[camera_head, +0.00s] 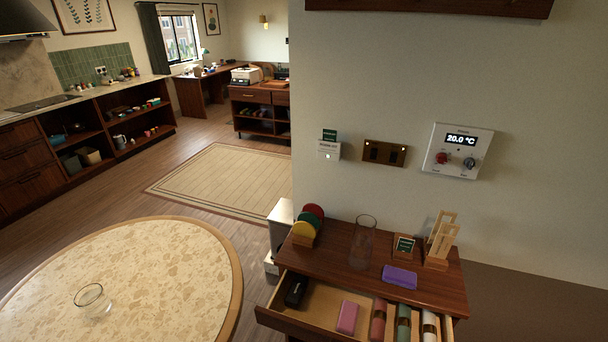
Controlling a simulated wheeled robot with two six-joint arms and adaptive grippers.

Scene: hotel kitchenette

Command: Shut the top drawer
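The top drawer (327,294) of the small wooden cabinet (446,288) at the lower right is pulled open towards me. Inside it lie a black case (296,290), a pink block (347,317) and rolled cloths in pink (378,320), green (403,322) and white (429,326). The drawer's front panel (290,324) shows at its left part; the rest runs out of the bottom of the picture. Neither of my grippers is in view.
On the cabinet top stand coloured discs in a holder (307,224), a clear glass vase (362,243), a small sign (403,247), a wooden rack (440,240) and a purple cloth (399,277). A round table (219,262) with a glass (92,300) stands at the left.

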